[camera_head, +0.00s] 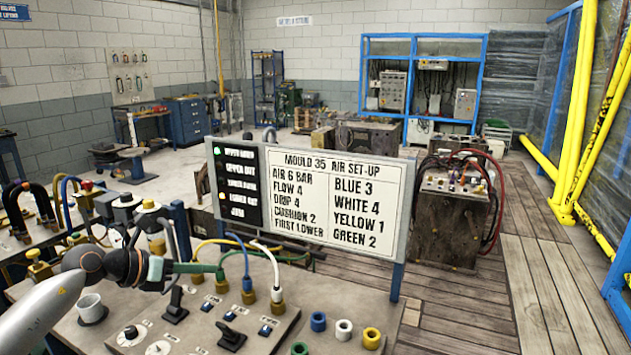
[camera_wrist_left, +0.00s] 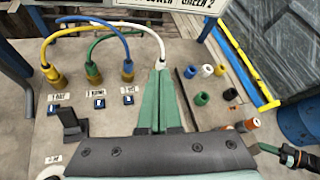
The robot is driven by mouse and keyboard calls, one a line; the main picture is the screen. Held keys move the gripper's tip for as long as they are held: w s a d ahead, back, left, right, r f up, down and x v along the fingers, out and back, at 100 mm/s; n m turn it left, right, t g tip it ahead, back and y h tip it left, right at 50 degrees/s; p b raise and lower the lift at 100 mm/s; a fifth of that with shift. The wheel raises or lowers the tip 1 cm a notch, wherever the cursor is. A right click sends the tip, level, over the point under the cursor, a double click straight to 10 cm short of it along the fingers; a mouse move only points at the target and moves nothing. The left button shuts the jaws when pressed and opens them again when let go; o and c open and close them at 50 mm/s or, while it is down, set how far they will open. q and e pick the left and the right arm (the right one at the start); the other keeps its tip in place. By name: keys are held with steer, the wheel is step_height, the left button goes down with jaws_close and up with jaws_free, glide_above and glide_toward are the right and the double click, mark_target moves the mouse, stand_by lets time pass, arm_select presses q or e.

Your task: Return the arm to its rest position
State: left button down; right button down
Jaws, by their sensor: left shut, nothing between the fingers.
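My left gripper (camera_head: 212,268) reaches in from the lower left over the grey bench panel, with its green fingers together and nothing between them. In the left wrist view its shut fingers (camera_wrist_left: 160,75) point toward the white hose (camera_wrist_left: 145,33) and hide that hose's lower end. In the head view the white hose (camera_head: 270,259) ends at a brass fitting on the panel, beside the blue hose (camera_head: 245,262), green hose (camera_head: 232,255) and yellow hose (camera_head: 212,241).
A standing set-up board (camera_head: 337,197) rises behind the hoses. Black levers (camera_head: 175,306) and a white cup (camera_head: 91,308) stand near my left arm. Loose coloured rings, including a blue one (camera_head: 318,321), sit front right. Wooden floor (camera_head: 480,310) is open at right.

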arm_select(q)
steer(key=s+d+r+n+t+h, duration=0.1)
steer(key=s+d+n+t+h, duration=0.15)
steer(key=d, duration=0.25)
steer(key=s+d+r+n+t+h, duration=0.1)
steer(key=d+r+n+t+h, duration=0.15)
steer(key=d+n, duration=0.2)
steer(key=s+a+f+n+g+y, duration=0.1)
steer(key=s+a+f+n+y, duration=0.55)
steer(key=n, duration=0.75)
steer(key=s+a+f+n+y, duration=0.3)
steer(key=s+f+n+y, duration=0.55)
steer(key=f+n, duration=0.35)
steer(key=s+d+f+n+g+h, duration=0.1)
steer(key=s+d+f+n+g, duration=0.25)
steer(key=s, duration=0.75)
steer(key=s+a+f+n+g, duration=0.1)
steer(key=s+f+n+g, duration=0.1)
steer(key=s+f+g, duration=0.6)
steer(key=w+d+f+t+h, duration=0.2)
steer(key=d+f+t, duration=0.3)
steer(key=f+t, duration=0.2)
steer(key=shift+w+f+t+h, duration=0.3)
steer(key=shift+f+t, duration=0.05)
steer(key=shift+f, duration=0.3)
